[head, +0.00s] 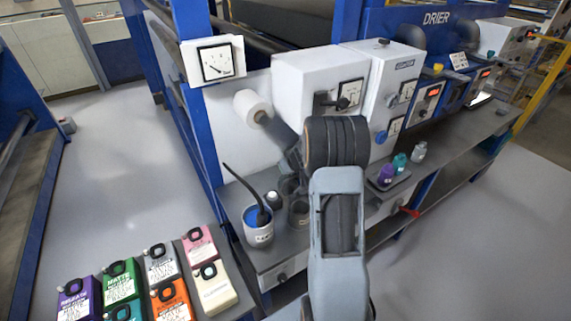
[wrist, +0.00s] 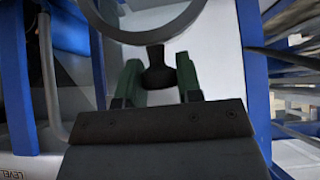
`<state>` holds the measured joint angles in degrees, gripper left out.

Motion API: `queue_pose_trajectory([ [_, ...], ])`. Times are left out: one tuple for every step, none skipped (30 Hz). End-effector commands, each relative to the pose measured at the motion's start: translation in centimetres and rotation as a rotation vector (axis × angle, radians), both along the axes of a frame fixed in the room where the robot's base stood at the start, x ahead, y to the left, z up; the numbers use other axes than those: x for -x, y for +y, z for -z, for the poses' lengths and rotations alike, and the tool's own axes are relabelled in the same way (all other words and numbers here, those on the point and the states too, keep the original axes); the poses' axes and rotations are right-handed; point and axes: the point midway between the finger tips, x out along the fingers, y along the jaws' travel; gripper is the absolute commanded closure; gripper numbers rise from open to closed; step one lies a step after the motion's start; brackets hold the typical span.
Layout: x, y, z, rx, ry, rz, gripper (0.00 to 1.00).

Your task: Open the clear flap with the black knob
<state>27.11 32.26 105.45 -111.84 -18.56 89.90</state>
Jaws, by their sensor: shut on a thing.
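In the wrist view, my gripper (wrist: 158,68) has its two green fingers on either side of the black knob (wrist: 157,76), closed on it. The knob flares at its base and narrows toward the top. A pale panel (wrist: 215,62) lies behind it; I cannot make out the clear flap's edges or how far it stands open. A grey ring (wrist: 150,36) crosses the top of the wrist view.
A white roll (head: 252,104) and a gauge (head: 215,63) stand left of the white machine box (head: 300,82). A blue post (head: 196,125) rises at the left. A jar with a black stick (head: 258,236) stands on the bench below. Several coloured boxes (head: 120,283) lie at lower left.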

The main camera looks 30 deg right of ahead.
Motion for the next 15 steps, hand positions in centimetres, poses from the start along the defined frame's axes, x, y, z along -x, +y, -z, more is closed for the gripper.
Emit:
queue_pose_trajectory([
  [0.30, 0.10, 0.30, -0.005, 0.010, -0.002, 1.00],
  [0.39, 0.07, 0.33, -0.004, 0.013, -0.001, 1.00],
  [0.48, 0.03, 0.36, -0.004, 0.016, -0.001, 1.00],
  [0.53, 0.00, 0.38, -0.005, 0.018, 0.000, 1.00],
  [0.57, -0.02, 0.39, -0.005, 0.019, 0.001, 1.00],
  [0.61, -0.05, 0.41, -0.006, 0.020, 0.001, 1.00],
  [0.64, -0.07, 0.43, -0.006, 0.021, 0.002, 1.00],
  [0.66, -0.08, 0.45, -0.006, 0.022, 0.002, 1.00],
  [0.68, -0.09, 0.46, -0.007, 0.022, 0.003, 1.00],
  [0.69, -0.10, 0.49, -0.007, 0.022, 0.003, 1.00],
  [0.69, -0.11, 0.49, -0.007, 0.022, 0.003, 1.00],
  [0.70, -0.11, 0.51, -0.007, 0.023, 0.003, 1.00],
  [0.71, -0.11, 0.53, -0.007, 0.023, 0.003, 1.00],
  [0.72, -0.11, 0.54, -0.007, 0.023, 0.003, 1.00],
  [0.73, -0.10, 0.56, -0.007, 0.024, 0.003, 1.00],
])
